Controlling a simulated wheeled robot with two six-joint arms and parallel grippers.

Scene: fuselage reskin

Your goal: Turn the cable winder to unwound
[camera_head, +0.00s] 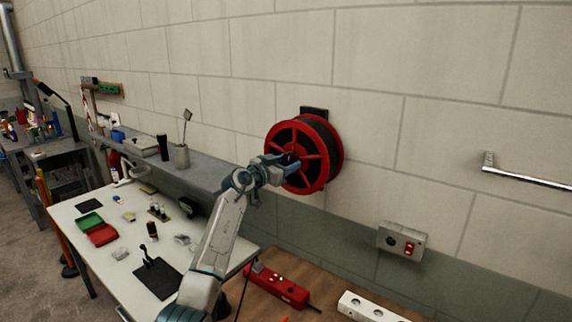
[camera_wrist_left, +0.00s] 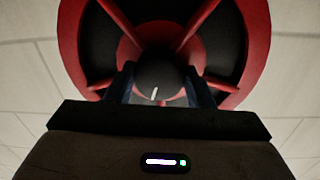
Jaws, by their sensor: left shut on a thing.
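The cable winder (camera_head: 318,135) is a red spoked reel with a black drum, fixed to the block wall by a dark bracket. Its face fills the upper part of the left wrist view (camera_wrist_left: 258,40). A dark round knob with a white mark (camera_wrist_left: 158,80) sits at its hub. My left gripper (camera_head: 284,166) reaches the hub from the front left. In the left wrist view its fingers (camera_wrist_left: 158,88) are on both sides of the knob, shut on it. The white mark points down and slightly left. My right gripper is not in view.
A white table (camera_head: 70,215) with a green and red box (camera_head: 96,229) and small tools stands at the left. A grey shelf (camera_head: 205,176) runs along the wall. A switch box (camera_head: 402,243) is on the wall, lower right. A red power strip (camera_head: 277,287) lies below.

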